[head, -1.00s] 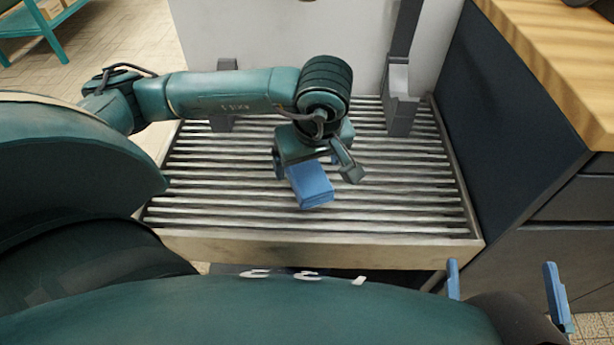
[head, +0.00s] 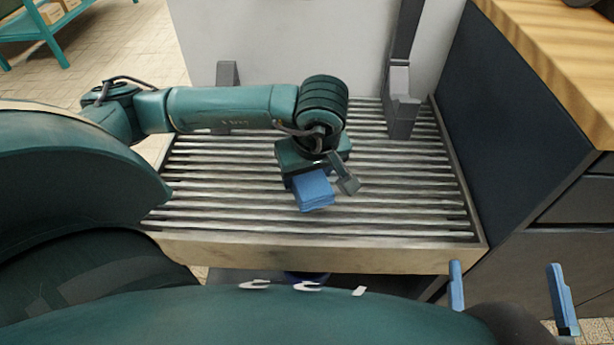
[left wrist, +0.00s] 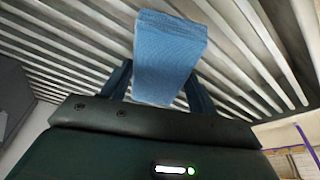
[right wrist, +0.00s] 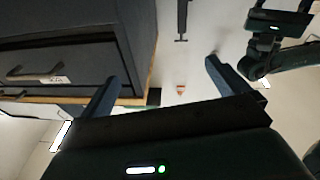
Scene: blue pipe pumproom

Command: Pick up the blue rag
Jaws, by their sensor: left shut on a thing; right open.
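The blue rag (head: 314,191) is a folded block of cloth over the slatted rack. My left gripper (head: 300,184) is shut on it, and the rag hides most of the fingers in the head view. In the left wrist view the rag (left wrist: 169,55) stands between the two fingers of the left gripper (left wrist: 160,85), with the slats behind it. I cannot tell how far the rag is above the slats. My right gripper (head: 510,300) is open and empty at the lower right, in front of the cabinet. It also shows open in the right wrist view (right wrist: 160,80).
The slatted rack (head: 320,252) has a raised pale front edge and grey upright brackets (head: 402,105) at its back. A dark cabinet (head: 530,140) with a wooden top (head: 560,50) stands at the right. Bare slats lie around the rag.

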